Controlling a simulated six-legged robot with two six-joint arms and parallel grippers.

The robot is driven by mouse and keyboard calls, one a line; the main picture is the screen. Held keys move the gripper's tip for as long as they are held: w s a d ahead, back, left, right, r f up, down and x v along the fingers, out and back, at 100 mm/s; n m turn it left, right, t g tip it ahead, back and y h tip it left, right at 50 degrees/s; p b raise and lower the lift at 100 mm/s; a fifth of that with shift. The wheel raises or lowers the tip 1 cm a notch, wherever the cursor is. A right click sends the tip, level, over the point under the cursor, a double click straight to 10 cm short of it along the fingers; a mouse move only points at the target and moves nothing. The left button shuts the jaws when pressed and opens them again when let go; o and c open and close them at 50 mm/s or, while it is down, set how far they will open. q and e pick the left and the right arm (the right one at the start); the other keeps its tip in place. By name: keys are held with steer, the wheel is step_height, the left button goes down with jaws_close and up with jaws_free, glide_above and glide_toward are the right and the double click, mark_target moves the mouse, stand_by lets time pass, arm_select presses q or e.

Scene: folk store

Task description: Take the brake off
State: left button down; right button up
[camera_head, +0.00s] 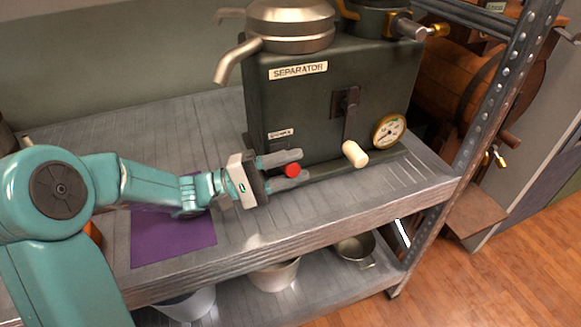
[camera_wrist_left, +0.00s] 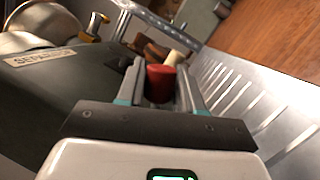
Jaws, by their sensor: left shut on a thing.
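The separator (camera_head: 330,95) is a dark green box with metal bowls on top, standing on a metal shelf. A small plate on its lower left front, too small to read surely, sits above a red knob (camera_head: 292,170). My left gripper (camera_head: 288,171) is shut on the red knob, one finger on either side. The red knob (camera_wrist_left: 160,83) also shows between the fingers in the left wrist view. A crank with a cream handle (camera_head: 354,153) hangs down on the front, right of the knob. My right gripper is not in view.
A round gauge (camera_head: 389,130) is at the separator's lower right. A purple cloth (camera_head: 172,238) lies on the shelf (camera_head: 255,232) below my left arm. Metal pots (camera_head: 275,275) stand on the lower shelf. A perforated upright (camera_head: 507,85) stands at the right.

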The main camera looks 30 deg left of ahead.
arm_select(q)
steer(key=shift+w+a+r+n+t+p, duration=0.1)
steer(key=shift+r+n+t+p, duration=0.1)
steer(key=shift+n, duration=0.25)
steer(key=shift+a+r+n+t+p, duration=0.1)
steer(key=shift+n+t, duration=0.1)
steer(key=shift+n, duration=0.25)
steer(key=c, duration=1.1)
jaws_free()
steer(key=v, duration=0.7)
steer(key=shift+a+p, duration=0.2)
steer(key=shift+p, duration=0.15)
